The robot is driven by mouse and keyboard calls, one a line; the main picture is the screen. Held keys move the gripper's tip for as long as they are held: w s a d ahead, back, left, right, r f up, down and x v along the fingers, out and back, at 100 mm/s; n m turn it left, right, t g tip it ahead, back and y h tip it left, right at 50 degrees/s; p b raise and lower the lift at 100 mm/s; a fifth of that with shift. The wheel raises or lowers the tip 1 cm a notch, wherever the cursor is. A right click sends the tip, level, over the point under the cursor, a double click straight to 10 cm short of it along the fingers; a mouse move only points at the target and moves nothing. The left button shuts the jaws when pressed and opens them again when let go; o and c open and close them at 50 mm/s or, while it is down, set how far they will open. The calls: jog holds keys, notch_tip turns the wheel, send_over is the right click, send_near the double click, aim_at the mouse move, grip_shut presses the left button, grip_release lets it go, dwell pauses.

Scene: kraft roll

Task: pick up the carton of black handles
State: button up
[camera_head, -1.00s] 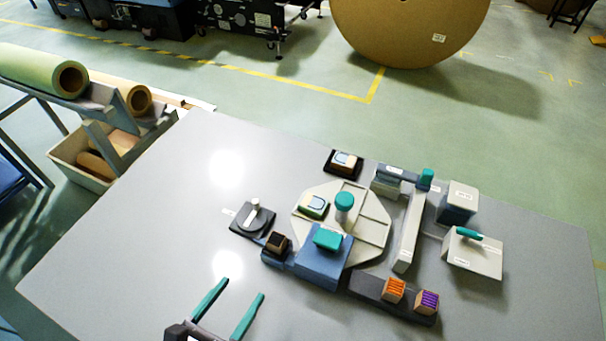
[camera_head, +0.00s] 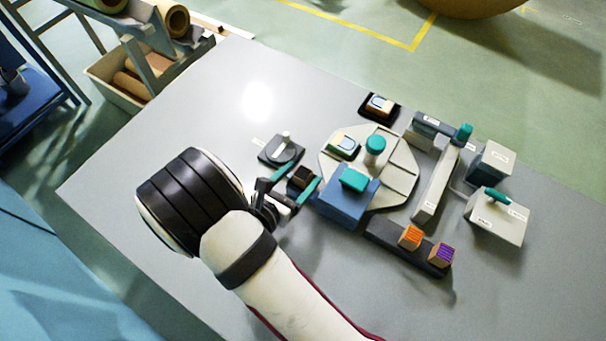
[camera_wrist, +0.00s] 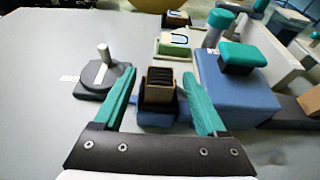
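The carton of black handles (camera_wrist: 161,84) is a small tan box with dark ribbed contents. It sits upright on a low blue block, and it also shows in the head view (camera_head: 302,176). My gripper (camera_wrist: 161,88) is open, with one teal finger on each side of the carton and gaps left and right. In the head view my gripper (camera_head: 292,185) reaches the carton from the lower left, and the arm hides part of the table there.
A blue block with a teal knob (camera_head: 354,181) stands just right of the carton. A dark round base with a post (camera_head: 283,150) is to the left. Cartons of orange (camera_head: 411,237) and purple (camera_head: 442,254) pieces sit on a dark tray. The table's left part is clear.

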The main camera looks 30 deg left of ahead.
grip_shut()
